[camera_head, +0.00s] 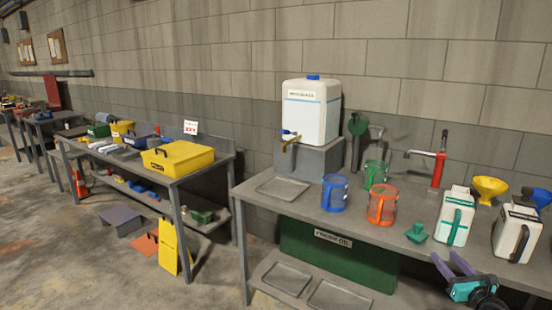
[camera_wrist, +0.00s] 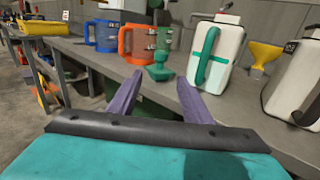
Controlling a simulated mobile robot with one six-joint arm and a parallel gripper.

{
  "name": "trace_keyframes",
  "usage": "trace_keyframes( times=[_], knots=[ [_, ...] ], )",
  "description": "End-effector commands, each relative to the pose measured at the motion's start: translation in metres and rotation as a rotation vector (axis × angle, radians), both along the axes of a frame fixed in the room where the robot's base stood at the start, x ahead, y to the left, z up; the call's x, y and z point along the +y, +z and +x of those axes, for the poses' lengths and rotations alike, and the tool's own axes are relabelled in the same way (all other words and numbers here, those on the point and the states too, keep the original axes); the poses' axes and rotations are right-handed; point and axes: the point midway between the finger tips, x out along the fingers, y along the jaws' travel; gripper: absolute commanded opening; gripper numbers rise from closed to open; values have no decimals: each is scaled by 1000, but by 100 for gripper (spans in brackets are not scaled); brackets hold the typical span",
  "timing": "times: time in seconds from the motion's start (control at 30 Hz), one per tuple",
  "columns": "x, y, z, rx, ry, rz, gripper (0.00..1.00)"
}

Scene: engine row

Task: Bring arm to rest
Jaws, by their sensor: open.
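My gripper (camera_head: 453,264) is at the lower right of the head view, in front of the near bench's front edge. In the wrist view its two purple fingers (camera_wrist: 158,98) are spread apart with nothing between them. Beyond the fingertips, a small green funnel-like piece (camera_wrist: 160,70) stands on the bench, apart from the fingers; it also shows in the head view (camera_head: 417,232). A white jug with a green handle (camera_wrist: 215,55) stands right of it. The rest of my arm is mostly out of view.
The near bench (camera_head: 300,208) holds a blue jug (camera_head: 335,193), an orange jug (camera_head: 382,205), a green jug (camera_head: 375,174), a metal tray (camera_head: 282,188) and a white water tank (camera_head: 311,112). A white jug with a dark handle (camera_head: 517,232) stands right. Open floor (camera_head: 90,270) lies left.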

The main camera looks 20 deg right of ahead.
Motion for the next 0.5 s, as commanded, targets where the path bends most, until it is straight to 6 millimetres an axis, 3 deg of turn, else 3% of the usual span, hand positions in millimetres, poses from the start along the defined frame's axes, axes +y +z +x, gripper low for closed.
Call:
trace_keyframes(
  times=[0.27, 0.5],
  knots=[
    [43, -21, 54, 10, 95, 29, 45],
    [110, -53, 118, 28, 219, 75, 45]
  ],
)
